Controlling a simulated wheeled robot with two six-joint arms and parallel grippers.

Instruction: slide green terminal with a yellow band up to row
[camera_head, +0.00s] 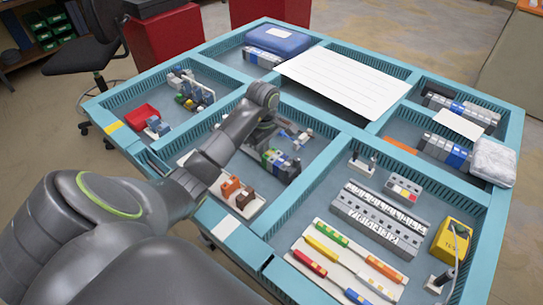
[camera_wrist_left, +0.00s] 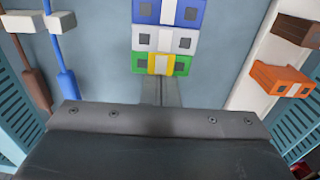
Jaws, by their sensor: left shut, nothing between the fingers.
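The green terminal with a yellow band (camera_wrist_left: 162,64) is at the near end of a row in the left wrist view. A grey terminal (camera_wrist_left: 163,40) and blue terminals (camera_wrist_left: 168,12) lie beyond it, with no clear gap visible. In the head view the green terminal (camera_head: 268,157) is partly hidden by my left arm. My left gripper (camera_wrist_left: 160,84) is shut and empty, its narrow fingertips directly in front of the green terminal's near side. Whether they touch it I cannot tell. My right gripper is not in view.
Orange and brown blocks (camera_wrist_left: 280,80) stand on a white strip to the right of the row. Teal slotted walls (camera_wrist_left: 296,125) border the compartment. A white sheet (camera_head: 340,78) covers part of the table behind.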

